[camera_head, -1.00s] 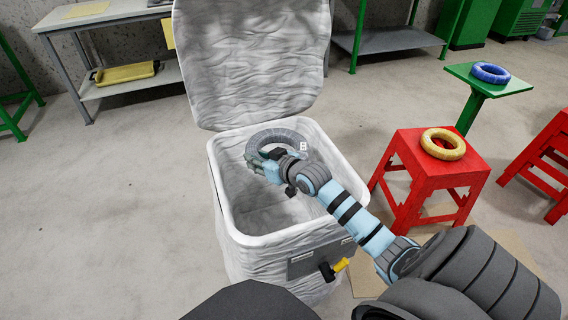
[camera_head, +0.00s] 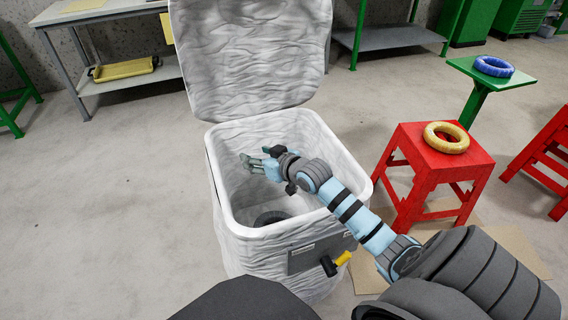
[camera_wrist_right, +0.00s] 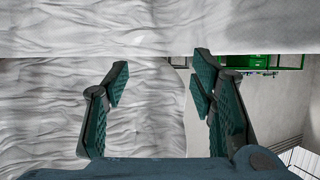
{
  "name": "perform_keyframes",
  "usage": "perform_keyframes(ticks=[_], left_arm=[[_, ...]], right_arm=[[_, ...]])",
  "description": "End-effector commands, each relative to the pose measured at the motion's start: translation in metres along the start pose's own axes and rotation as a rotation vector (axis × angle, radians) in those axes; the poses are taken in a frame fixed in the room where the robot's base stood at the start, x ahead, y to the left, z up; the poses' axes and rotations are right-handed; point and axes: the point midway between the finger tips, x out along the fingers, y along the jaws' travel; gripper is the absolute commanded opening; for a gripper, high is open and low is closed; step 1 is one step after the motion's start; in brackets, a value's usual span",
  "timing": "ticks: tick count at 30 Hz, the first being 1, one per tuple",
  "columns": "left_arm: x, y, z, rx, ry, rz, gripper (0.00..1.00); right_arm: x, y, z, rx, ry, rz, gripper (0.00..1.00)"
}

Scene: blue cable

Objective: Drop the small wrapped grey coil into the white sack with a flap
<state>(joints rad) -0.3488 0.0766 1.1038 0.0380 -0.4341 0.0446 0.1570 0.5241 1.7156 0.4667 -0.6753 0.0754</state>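The white sack (camera_head: 226,214) stands open in the head view, with its flap (camera_head: 250,60) raised at the back. The grey coil (camera_head: 270,217) lies low inside the sack, dark in the shade and partly hidden behind the front rim. My right gripper (camera_head: 252,163) is above the sack's opening, with its fingers apart and nothing between them. The right wrist view also shows the open fingers (camera_wrist_right: 157,92) with white wrinkled cloth behind them. My left gripper does not show.
A yellow coil (camera_head: 446,137) lies on a red stool (camera_head: 432,166) right of the sack. A blue coil (camera_head: 494,66) lies on a green stand (camera_head: 480,86) farther back. A grey bench (camera_head: 100,14) with a yellow tray (camera_head: 125,69) stands at the back left. The floor at left is clear.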

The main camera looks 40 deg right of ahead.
Motion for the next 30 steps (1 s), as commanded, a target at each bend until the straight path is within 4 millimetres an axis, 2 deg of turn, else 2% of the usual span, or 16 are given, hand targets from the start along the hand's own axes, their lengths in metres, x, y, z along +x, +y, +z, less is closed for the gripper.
perform_keyframes(ticks=[5,8,15,18,23,30], left_arm=[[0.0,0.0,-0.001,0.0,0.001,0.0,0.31],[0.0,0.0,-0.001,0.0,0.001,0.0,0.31],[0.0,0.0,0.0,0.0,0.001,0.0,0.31],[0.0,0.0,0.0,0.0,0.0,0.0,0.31],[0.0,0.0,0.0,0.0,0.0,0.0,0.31],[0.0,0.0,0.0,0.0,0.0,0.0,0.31]], right_arm=[[-0.003,0.001,0.002,0.0,-0.005,0.001,0.51],[-0.016,0.001,0.002,-0.003,-0.005,0.002,0.51],[-0.084,0.001,0.002,-0.016,-0.007,0.001,0.51],[-0.104,0.003,0.002,-0.015,-0.007,0.006,0.51],[-0.119,0.0,0.001,-0.006,-0.003,0.0,0.51],[-0.12,0.0,0.0,0.0,0.0,-0.001,0.51]])
